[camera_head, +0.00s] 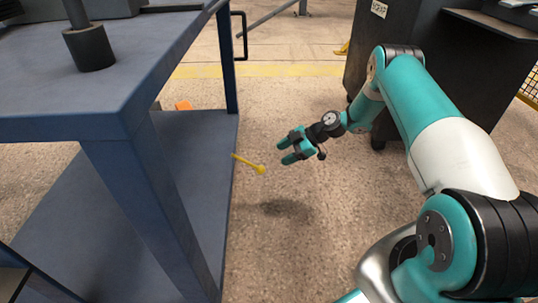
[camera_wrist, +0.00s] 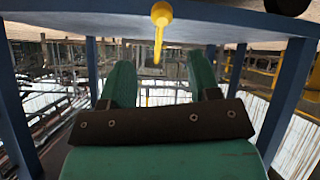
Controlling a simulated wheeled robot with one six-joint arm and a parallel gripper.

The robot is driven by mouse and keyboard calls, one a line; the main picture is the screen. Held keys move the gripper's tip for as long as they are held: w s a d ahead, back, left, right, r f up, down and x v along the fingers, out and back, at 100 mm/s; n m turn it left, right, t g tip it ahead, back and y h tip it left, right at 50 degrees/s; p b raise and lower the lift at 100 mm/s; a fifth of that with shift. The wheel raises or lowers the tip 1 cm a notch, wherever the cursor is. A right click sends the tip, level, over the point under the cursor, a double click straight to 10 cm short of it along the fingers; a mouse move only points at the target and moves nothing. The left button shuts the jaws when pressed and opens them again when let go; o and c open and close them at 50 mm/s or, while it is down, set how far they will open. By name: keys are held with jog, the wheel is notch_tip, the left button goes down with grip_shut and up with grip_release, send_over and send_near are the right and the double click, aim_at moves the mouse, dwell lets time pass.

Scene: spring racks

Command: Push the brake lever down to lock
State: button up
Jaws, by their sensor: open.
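The yellow brake lever (camera_head: 247,163) sticks out from the right edge of the blue cart's lower shelf and slopes slightly down to a round knob. My gripper (camera_head: 286,151) is open and empty. It hangs to the right of the knob with its fingers pointing left toward the cart, and a gap shows between them. In the wrist view the lever (camera_wrist: 160,22) is at top centre, knob uppermost, and appears between and above my two green fingers (camera_wrist: 161,75) in the picture. The lever's base is hard to make out.
The blue cart (camera_head: 180,138) fills the left, with a table top above the lower shelf and a corner post near the lever. A dark cabinet (camera_head: 420,50) stands behind my arm. The floor between cart and arm is clear.

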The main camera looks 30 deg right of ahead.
jog(key=shift+p+v, duration=0.55)
jog(key=shift+v, duration=1.5)
